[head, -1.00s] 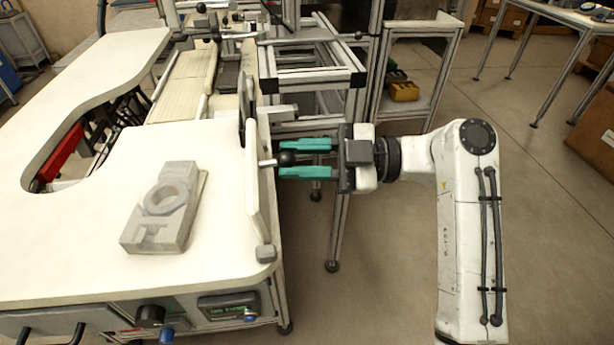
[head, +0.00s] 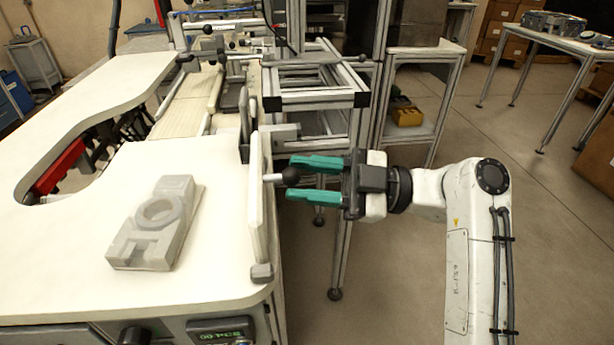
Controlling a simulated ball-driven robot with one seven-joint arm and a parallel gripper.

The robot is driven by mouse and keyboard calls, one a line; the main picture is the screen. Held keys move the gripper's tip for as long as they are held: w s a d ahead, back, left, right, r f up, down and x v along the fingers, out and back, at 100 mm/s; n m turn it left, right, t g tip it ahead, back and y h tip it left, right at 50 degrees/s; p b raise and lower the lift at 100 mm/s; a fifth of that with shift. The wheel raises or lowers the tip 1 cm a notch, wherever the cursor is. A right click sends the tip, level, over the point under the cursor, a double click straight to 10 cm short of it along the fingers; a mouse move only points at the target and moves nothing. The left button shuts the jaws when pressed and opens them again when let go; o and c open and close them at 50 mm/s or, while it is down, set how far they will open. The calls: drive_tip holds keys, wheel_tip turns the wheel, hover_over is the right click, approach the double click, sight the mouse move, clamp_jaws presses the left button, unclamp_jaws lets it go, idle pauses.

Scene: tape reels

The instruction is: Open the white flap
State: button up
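The white flap (head: 257,205) is a narrow upright panel along the right edge of the white worktop. A short metal stem with a dark ball knob (head: 291,176) sticks out of its right side. My gripper (head: 289,178) comes in from the right with two teal fingers, one above and one below the knob. The fingertips are level with the knob, and a small gap seems to show between it and the lower finger. The gripper looks open around the knob. Any contact with the upper finger is hard to judge.
A grey fixture block (head: 157,222) with a round recess lies on the worktop (head: 85,225), left of the flap. A metal frame (head: 310,100) stands behind my gripper. The floor right of the worktop is open. A side table (head: 552,30) is at the far right.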

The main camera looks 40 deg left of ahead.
drive_tip(key=shift+o, duration=1.3)
drive_tip(key=shift+s+r, duration=0.1)
drive_tip(key=b+v, duration=0.1)
drive_tip(key=v, duration=0.9)
drive_tip(key=shift+w+d, duration=0.2)
drive_tip(key=shift+w, duration=0.1)
